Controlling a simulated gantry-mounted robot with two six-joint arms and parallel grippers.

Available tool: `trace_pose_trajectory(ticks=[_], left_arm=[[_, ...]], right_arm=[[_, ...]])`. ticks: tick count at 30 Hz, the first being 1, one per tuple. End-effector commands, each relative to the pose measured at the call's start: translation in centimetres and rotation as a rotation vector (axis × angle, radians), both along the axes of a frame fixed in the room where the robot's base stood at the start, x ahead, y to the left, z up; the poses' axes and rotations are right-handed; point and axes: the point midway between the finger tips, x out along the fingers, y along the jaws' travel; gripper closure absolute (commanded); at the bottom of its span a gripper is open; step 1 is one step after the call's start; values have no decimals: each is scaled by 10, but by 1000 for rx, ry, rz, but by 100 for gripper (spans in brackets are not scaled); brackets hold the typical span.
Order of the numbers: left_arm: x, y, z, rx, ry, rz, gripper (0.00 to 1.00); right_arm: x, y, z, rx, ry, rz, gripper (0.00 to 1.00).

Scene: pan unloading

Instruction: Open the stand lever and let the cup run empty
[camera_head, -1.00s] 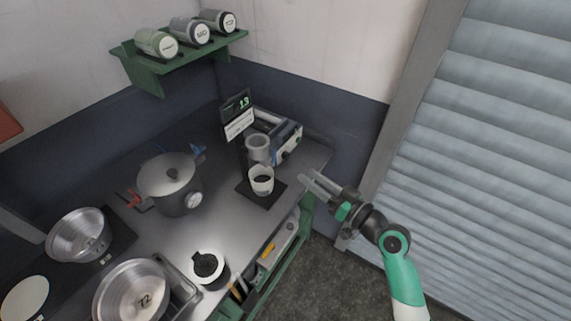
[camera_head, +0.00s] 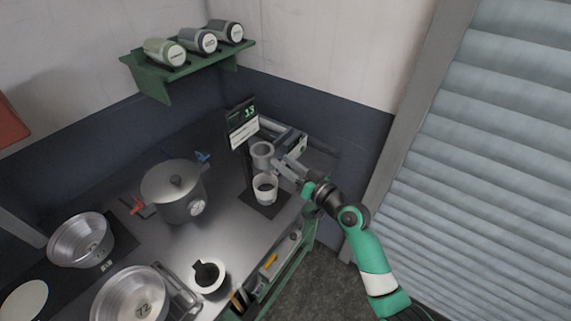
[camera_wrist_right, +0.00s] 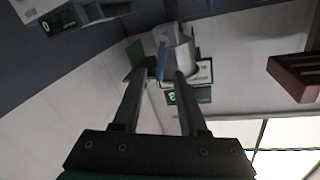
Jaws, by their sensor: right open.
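The stand (camera_head: 241,125) is dark, with a display of green digits and a white label. It carries a grey upper cup (camera_head: 262,150). A white lower cup (camera_head: 264,186) with dark contents stands under it on the dark base. My right gripper (camera_head: 281,167) is at the right side of the stand, close to the upper cup. In the right wrist view my right gripper (camera_wrist_right: 160,80) is open. A thin blue piece (camera_wrist_right: 161,62), apparently the lever, shows between its fingertips in front of the upper cup (camera_wrist_right: 181,50). Contact is not clear. My left gripper is out of view.
A grey instrument (camera_head: 290,142) stands behind the gripper. Metal pans (camera_head: 80,240) stand at left. The worktop between pot and stand is clear.

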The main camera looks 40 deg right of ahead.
Motion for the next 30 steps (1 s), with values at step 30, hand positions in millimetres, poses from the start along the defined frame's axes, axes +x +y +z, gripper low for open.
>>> trace_pose_trajectory(ticks=[30], left_arm=[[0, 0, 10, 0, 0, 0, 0]], right_arm=[[1, -8, -3, 187, 40, 1, 100]])
